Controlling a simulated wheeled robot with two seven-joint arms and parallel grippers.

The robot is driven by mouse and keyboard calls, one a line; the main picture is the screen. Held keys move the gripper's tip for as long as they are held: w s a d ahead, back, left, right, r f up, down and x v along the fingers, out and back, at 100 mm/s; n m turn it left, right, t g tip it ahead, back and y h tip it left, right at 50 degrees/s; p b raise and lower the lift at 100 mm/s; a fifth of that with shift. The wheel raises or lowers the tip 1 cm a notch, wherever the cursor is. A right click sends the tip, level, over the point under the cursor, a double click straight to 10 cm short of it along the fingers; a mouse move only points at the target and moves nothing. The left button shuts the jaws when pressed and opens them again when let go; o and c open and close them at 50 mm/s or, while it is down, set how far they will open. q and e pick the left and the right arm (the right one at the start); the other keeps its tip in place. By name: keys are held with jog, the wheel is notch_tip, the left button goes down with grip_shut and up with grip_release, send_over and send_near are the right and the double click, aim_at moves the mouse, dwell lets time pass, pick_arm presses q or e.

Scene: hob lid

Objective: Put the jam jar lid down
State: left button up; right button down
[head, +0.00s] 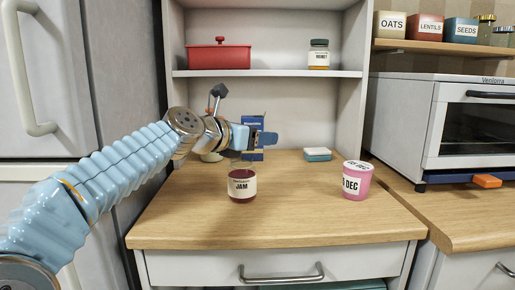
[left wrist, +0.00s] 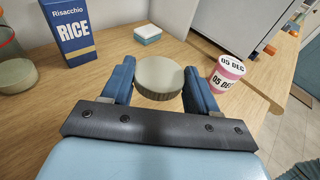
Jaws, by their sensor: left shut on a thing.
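My left gripper (head: 257,139) is above the back middle of the counter in the head view. In the left wrist view its two blue fingers (left wrist: 158,84) are shut on a round, pale grey-beige lid (left wrist: 158,72), one finger on each side. The lid looks flat side up, and the counter shows beyond it. I cannot make out the lid clearly in the head view. The jam jar (head: 242,187), dark red with a white JAM label, stands upright and open on the counter, in front of and below the gripper. My right gripper is not in view.
A blue rice box (head: 257,155) stands behind the gripper; it also shows in the left wrist view (left wrist: 75,32). A teal-and-white box (head: 317,154) lies at the back. A pink "DEC" tub (head: 356,183) stands at right. The counter (head: 300,215) is clear between jam jar and tub.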

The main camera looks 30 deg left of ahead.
pick_arm(q)
jog(key=shift+f, duration=0.85)
jog(key=shift+f, duration=0.15)
jog(key=shift+f+b, duration=0.35)
jog(key=shift+b, duration=0.1)
jog(key=shift+f, duration=0.15)
jog(key=o, duration=1)
